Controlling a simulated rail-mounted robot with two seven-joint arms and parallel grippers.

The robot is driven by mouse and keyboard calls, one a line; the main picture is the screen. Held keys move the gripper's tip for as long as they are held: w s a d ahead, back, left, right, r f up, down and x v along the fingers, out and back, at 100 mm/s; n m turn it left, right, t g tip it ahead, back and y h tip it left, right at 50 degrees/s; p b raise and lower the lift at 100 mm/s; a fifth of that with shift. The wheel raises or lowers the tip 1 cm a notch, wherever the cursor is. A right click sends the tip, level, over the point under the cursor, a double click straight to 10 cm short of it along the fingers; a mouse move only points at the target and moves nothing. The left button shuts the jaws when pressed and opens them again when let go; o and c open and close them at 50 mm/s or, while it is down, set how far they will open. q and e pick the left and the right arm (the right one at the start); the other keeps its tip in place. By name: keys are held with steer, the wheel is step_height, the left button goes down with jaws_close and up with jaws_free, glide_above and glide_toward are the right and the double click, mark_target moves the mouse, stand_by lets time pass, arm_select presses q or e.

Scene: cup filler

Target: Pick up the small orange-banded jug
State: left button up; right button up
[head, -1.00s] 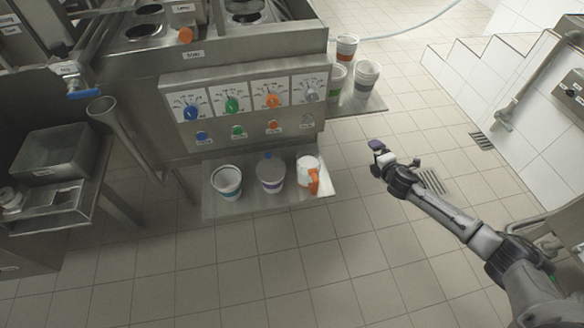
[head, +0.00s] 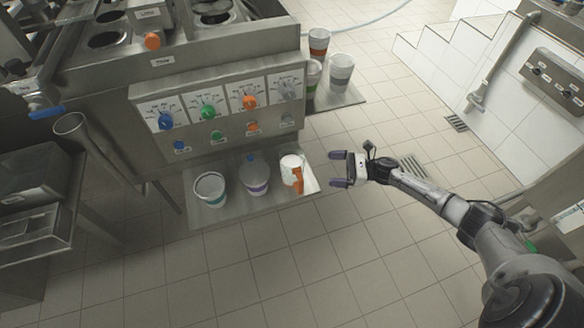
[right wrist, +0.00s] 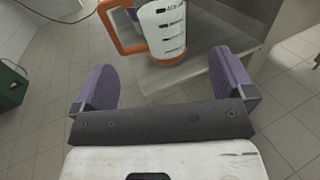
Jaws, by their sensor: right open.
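The small jug (head: 289,167) is white with an orange handle and stands at the right end of the low metal shelf (head: 215,217) in the head view. In the right wrist view the jug (right wrist: 165,27) shows its orange base band, its orange handle at left and dark marks on its side; its top is cut off. My right gripper (head: 338,169) is open and empty, to the right of the jug, with its fingers pointing at it. In the wrist view its purple fingers (right wrist: 168,85) are apart, with the jug beyond them, not between them. My left gripper is not in view.
A teal-banded cup (head: 209,188) and a purple-banded one (head: 255,176) stand left of the jug on the shelf. The knob panel (head: 222,108) rises behind them. Several cups (head: 341,72) stand on a side shelf. The tiled floor right of the jug is open.

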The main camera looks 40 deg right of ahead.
mark_target(295, 166)
steer(key=b+x, duration=0.1)
steer(key=x, duration=0.6)
steer(key=shift+f+b, duration=0.15)
steer(key=shift+b, duration=0.25)
steer(key=shift+w+a, duration=0.3)
steer(key=b+x, duration=0.2)
steer(key=x, duration=0.2)
steer(key=shift+w+b, duration=0.15)
steer(key=shift+b, duration=0.2)
steer(key=shift+w+a, duration=0.35)
steer(key=c, duration=1)
steer(key=shift+o, duration=0.2)
